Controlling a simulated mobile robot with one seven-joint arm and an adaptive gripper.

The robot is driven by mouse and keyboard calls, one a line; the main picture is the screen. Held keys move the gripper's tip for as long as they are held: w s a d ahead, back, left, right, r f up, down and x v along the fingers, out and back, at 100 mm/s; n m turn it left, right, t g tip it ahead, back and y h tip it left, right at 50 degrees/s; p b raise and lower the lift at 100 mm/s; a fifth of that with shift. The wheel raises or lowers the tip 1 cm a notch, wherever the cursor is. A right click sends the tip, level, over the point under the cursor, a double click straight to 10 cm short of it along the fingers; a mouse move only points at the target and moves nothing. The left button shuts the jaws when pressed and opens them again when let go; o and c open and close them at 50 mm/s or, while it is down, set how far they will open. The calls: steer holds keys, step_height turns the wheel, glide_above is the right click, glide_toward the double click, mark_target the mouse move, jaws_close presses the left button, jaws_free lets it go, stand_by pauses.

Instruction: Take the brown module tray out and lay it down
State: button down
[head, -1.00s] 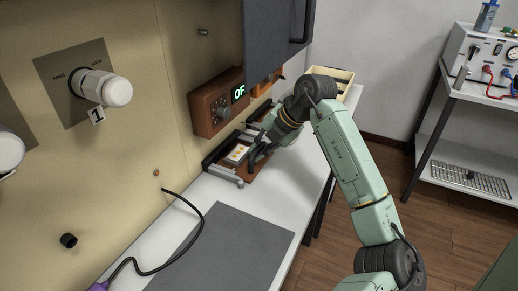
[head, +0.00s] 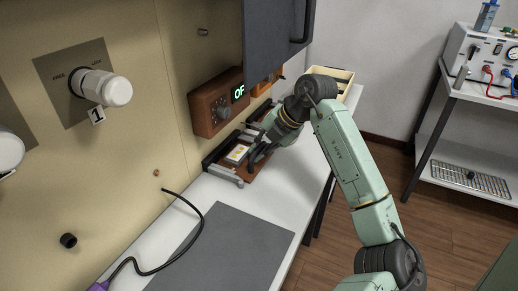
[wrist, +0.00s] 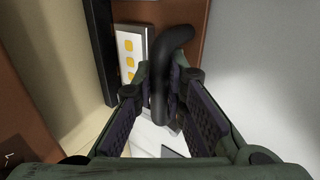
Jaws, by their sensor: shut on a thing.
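The brown module tray (head: 259,166) sits on the white bench below the brown control box. A white panel with yellow squares (head: 237,153) lies on it, and this panel also shows in the wrist view (wrist: 130,55). My gripper (head: 255,158) is at the tray's right side. In the wrist view, my gripper (wrist: 160,95) is shut on the tray's dark curved handle (wrist: 174,42), which stands between the two finger pads. The brown tray surface (wrist: 185,14) shows behind the handle. The arm and fingers hide part of the tray in the head view.
A brown control box (head: 217,104) with a knob and lit display is on the wall above. A grey mat (head: 222,248) lies in front on the bench, with a black cable (head: 196,205) beside it. A cream bin (head: 343,76) stands at the far end.

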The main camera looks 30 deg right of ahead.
steer(key=b, duration=0.3)
glide_above(301, 178)
steer(key=shift+p, duration=0.3)
stand_by(0.3)
